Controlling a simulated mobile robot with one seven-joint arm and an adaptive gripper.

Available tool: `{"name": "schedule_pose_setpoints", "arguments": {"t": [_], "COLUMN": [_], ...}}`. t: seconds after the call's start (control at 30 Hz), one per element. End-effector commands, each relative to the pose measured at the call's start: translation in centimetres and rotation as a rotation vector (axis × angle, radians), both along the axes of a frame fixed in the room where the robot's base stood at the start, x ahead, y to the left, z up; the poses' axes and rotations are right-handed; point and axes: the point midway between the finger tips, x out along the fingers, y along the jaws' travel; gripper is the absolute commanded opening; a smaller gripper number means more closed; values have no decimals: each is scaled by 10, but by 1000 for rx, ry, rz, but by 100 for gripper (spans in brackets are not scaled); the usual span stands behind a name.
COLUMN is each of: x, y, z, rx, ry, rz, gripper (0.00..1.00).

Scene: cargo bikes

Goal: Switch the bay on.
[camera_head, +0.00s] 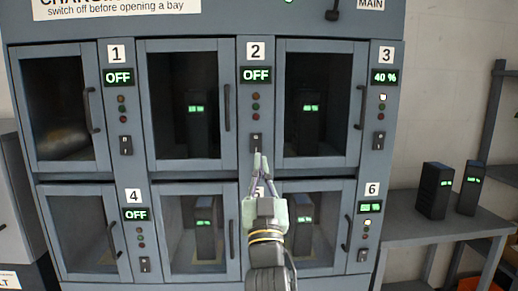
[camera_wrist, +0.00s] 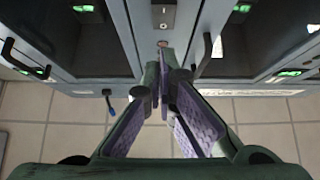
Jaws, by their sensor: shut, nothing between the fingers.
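The charging cabinet (camera_head: 200,179) has numbered bays, each with a small display and a switch. Bay 2's display (camera_head: 255,75) reads OFF, and its switch (camera_head: 256,141) is on the panel below three small lights. A dark battery (camera_head: 197,120) stands behind bay 2's closed door. My gripper (camera_head: 258,158) is shut and empty, its tips just below bay 2's switch; I cannot tell whether they touch the panel. The wrist view shows the fingers (camera_wrist: 165,85) close together below a switch (camera_wrist: 165,12). My gripper hides bay 5's display and most of its panel.
Bay 1's display (camera_head: 118,77) and bay 4's display (camera_head: 135,214) read OFF. Bay 3's display (camera_head: 384,77) reads 40 %; bay 6's display (camera_head: 370,208) is lit. Door handles (camera_head: 227,108) stick out beside the panels. Two batteries (camera_head: 435,190) stand on a side table (camera_head: 420,229) at right.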

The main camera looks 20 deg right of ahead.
Motion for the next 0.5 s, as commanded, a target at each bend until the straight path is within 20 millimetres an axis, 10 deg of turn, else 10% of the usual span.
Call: {"name": "schedule_pose_setpoints", "arguments": {"t": [0.5], "x": [56], "y": [-16], "z": [9], "rx": [0], "ry": [1], "rz": [0], "gripper": [0]}}
